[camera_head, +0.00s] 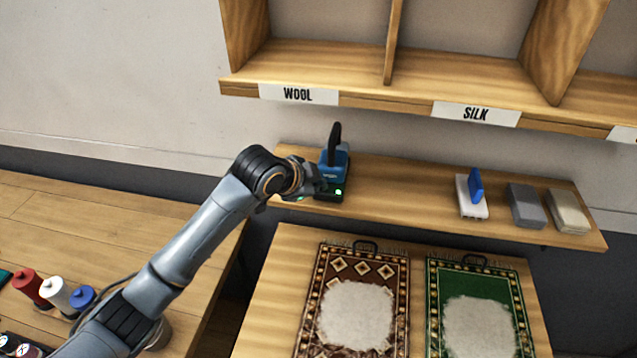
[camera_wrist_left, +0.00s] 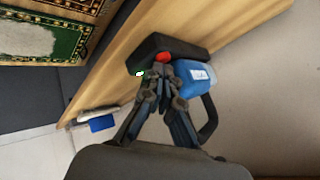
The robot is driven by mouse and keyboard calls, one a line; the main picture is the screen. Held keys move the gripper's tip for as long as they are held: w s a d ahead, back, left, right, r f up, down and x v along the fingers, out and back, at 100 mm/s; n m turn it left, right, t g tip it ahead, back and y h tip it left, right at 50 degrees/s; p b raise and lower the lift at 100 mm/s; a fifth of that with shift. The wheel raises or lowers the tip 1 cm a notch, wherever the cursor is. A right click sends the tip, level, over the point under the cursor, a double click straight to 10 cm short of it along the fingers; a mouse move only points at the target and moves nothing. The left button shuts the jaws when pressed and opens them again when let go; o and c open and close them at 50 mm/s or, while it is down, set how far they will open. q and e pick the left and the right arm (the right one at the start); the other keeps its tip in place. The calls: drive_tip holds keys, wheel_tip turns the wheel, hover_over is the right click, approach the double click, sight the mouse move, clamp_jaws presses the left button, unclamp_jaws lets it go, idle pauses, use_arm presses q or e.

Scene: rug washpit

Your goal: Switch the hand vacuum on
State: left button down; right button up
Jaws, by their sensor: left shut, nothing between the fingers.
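The hand vacuum (camera_head: 334,165) is blue with a black upright handle and sits on a black base on the narrow wooden shelf. It also shows in the wrist view (camera_wrist_left: 198,77). A green light (camera_head: 338,192) glows on the black base. In the wrist view a red button (camera_wrist_left: 163,57) shows on the base (camera_wrist_left: 180,44), just beyond my fingertips. My left gripper (camera_head: 319,186) is shut and empty, with its tips (camera_wrist_left: 173,70) close to the red button and the blue body. I cannot tell if they touch. My right gripper is not in view.
The shelf (camera_head: 405,185) also bears a white-and-blue brush-like item (camera_head: 472,196), a grey block (camera_head: 526,206) and a beige block (camera_head: 568,211). Two rugs (camera_head: 316,300) with pale patches lie below. The WOOL and SILK cubbies hang above.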

use_arm(q)
drive_tip(key=shift+a, duration=0.1)
drive_tip(key=shift+w, duration=0.1)
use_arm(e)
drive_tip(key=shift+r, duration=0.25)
use_arm(q)
drive_tip(key=shift+r, duration=3.15)
drive_tip(key=shift+f, duration=0.1)
